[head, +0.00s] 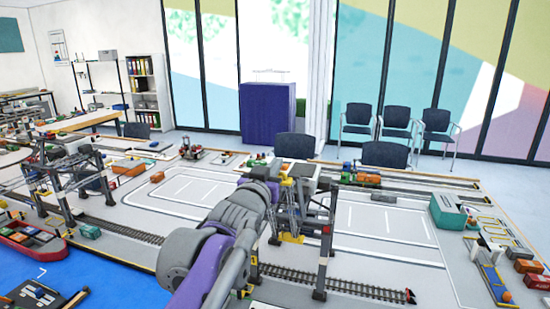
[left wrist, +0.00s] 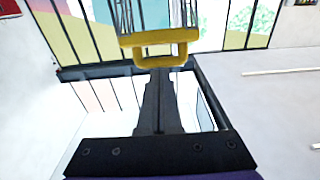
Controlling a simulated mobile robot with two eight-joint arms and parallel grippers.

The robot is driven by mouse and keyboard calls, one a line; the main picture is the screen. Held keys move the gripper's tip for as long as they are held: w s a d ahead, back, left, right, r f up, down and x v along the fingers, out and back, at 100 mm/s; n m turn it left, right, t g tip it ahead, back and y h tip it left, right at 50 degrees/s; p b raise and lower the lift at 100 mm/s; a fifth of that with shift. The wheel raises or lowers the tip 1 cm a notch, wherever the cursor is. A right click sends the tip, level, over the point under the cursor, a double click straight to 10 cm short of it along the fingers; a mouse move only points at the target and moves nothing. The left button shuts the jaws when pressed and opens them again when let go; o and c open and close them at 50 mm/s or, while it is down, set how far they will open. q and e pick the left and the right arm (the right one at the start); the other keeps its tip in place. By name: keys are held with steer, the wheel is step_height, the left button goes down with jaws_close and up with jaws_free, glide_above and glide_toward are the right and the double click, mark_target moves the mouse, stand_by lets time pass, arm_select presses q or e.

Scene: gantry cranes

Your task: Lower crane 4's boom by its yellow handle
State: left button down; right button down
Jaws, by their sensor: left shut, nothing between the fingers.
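The yellow handle (left wrist: 160,56) is a small loop hanging from a yellow bar in the upper middle of the left wrist view. My left gripper (left wrist: 160,74) is shut and empty. Its dark fingertips end at the handle's lower edge; I cannot tell whether they touch it. In the head view, my purple and grey left arm reaches up to a dark gantry crane (head: 328,232), with the gripper largely hidden at its far end. The arm hides part of this crane. I can read no number on it. My right gripper is not in view.
A second gantry crane (head: 60,180) stands on the left of the layout. Rails (head: 345,287) run along the near side, and a red boat (head: 30,243) lies on blue water at left. Several chairs (head: 358,118) stand behind the table. The white marked yard is mostly clear.

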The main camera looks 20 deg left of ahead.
arm_select(q)
steer(key=shift+s+f, duration=0.35)
steer(key=shift+f, duration=0.05)
steer(key=shift+w, duration=0.1)
